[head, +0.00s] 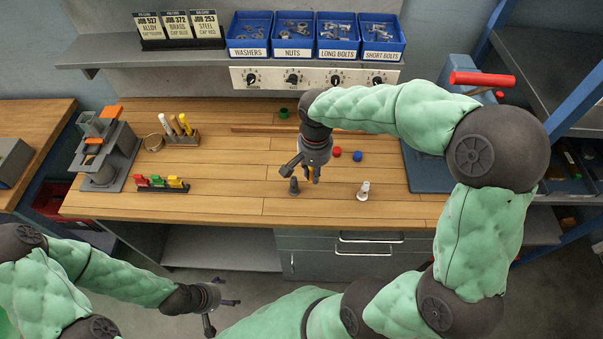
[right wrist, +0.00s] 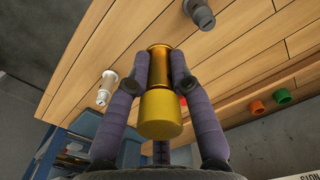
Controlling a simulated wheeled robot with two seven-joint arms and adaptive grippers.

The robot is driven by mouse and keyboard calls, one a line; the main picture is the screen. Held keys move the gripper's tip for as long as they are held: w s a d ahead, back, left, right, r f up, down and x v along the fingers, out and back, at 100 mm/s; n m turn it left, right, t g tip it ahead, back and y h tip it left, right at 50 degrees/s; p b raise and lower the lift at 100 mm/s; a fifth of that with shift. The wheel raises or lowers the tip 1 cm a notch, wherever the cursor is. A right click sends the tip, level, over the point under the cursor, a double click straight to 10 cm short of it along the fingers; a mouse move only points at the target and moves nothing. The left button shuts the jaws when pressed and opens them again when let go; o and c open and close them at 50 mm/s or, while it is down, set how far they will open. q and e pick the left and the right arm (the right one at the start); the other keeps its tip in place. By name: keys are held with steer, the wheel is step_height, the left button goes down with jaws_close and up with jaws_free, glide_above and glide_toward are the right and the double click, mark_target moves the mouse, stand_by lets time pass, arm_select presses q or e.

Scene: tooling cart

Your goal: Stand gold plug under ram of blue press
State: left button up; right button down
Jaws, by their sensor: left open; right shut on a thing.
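The gold plug (right wrist: 160,112) is held between the fingers of my right gripper (right wrist: 160,70), with a wider bright yellow end towards the wrist camera. In the head view my right gripper (head: 311,177) hangs over the middle of the bench, and only a bit of gold shows between its fingers. The blue press (head: 425,172) stands at the right end of the bench, with a red handle (head: 482,79) on top. My right arm hides its ram and most of its body. My left gripper (head: 213,304) is open and empty, low in front of the bench.
A grey plug (head: 294,187) and a white plug (head: 363,190) stand near my right gripper. Red (head: 336,152), blue (head: 357,156) and green (head: 283,112) caps lie behind. A grey-and-orange press (head: 106,150) stands at the left. The bench's front right is clear.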

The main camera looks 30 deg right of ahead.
steer(key=b, duration=0.1)
glide_above(302, 180)
steer(key=f, duration=0.6)
steer(key=shift+s, duration=0.35)
steer(key=shift+w+f+b, duration=0.15)
steer(key=shift+f+b, duration=0.15)
steer(key=shift+f, duration=0.6)
steer(key=shift+w+f+b, duration=0.15)
steer(key=shift+f+b, duration=0.15)
steer(key=shift+f, duration=0.55)
steer(key=shift+f, duration=0.15)
steer(key=c, duration=1.1)
jaws_free()
